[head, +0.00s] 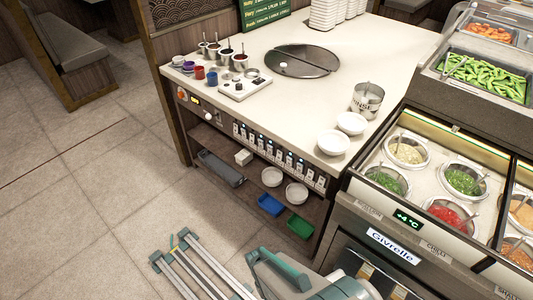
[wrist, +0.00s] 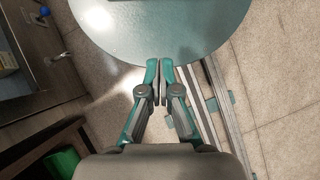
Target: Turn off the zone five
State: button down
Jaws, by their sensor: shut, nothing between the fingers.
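A row of several small white switches (head: 278,155) runs along the front panel of the counter in the head view. Some show small blue lights; their labels are too small to read, so I cannot tell which is zone five or its setting. My gripper (wrist: 160,66) is shut and empty in the wrist view, above the floor and apart from the counter. It does not show in the head view.
Below the panel, an open shelf holds a blue bin (head: 271,205) and a green bin (head: 300,227). A chilled sauce station (head: 400,235) stands at right. Floor at left is clear.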

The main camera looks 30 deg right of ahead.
aim_at(269, 148)
jog(key=w+d+r+n+t+h+b, duration=0.1)
jog(key=w+d+n+t+h+b, duration=0.25)
jog(key=w, duration=0.85)
jog(key=w+d+n+t+h+b, duration=0.15)
jog(key=w+h+b, duration=0.35)
jog(key=w, duration=0.8)
jog(key=w+d+r+t+h+b, duration=0.1)
jog(key=w+r+t+h, duration=0.3)
jog(key=w+r, duration=0.4)
jog(key=w+d+r+t+h+b, duration=0.1)
jog(key=w+r+t+h+b, duration=0.2)
jog(key=w+r, duration=0.5)
notch_tip(269, 148, up, 9)
jog(key=shift+w+r+m+t+h, duration=0.1)
jog(key=shift+w+m+t+h, duration=0.3)
jog(key=shift+t+h, duration=0.65)
jog(key=shift+d, duration=0.15)
jog(key=x, duration=1.3)
jog(key=shift+d+p, duration=0.3)
jog(key=shift+d, duration=0.1)
